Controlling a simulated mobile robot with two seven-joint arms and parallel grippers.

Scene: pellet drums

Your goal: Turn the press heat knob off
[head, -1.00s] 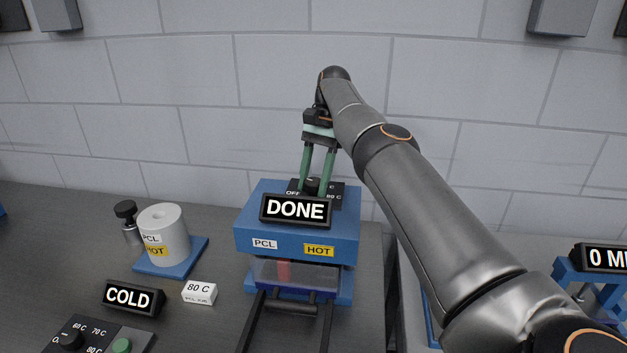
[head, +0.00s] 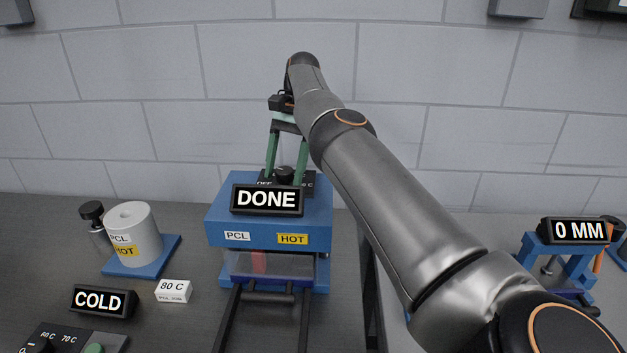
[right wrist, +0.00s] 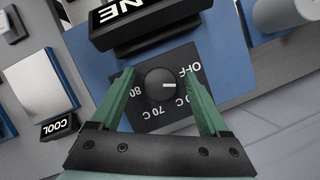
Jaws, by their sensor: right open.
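The press (head: 222,232) is a blue block with a "DONE" display (head: 267,200) and PCL and HOT labels on its front. Its black heat knob (head: 284,174) stands on a dark dial plate on top, behind the display. In the right wrist view the knob (right wrist: 160,86) has a white mark pointing right, near the gap between OFF and a partly hidden C label. My right gripper (head: 284,178) is over the knob from above. In the right wrist view its green fingers (right wrist: 160,77) are open, one on each side, with visible gaps to the knob. My left gripper is not in view.
A white PCL spool (head: 133,232) on a blue base stands left of the press. A "COLD" display (head: 103,301), an "80 C" block (head: 173,291) and another dial panel lie in front. A blue stand with a "0 MM" display (head: 579,231) is at right. A wall rises behind.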

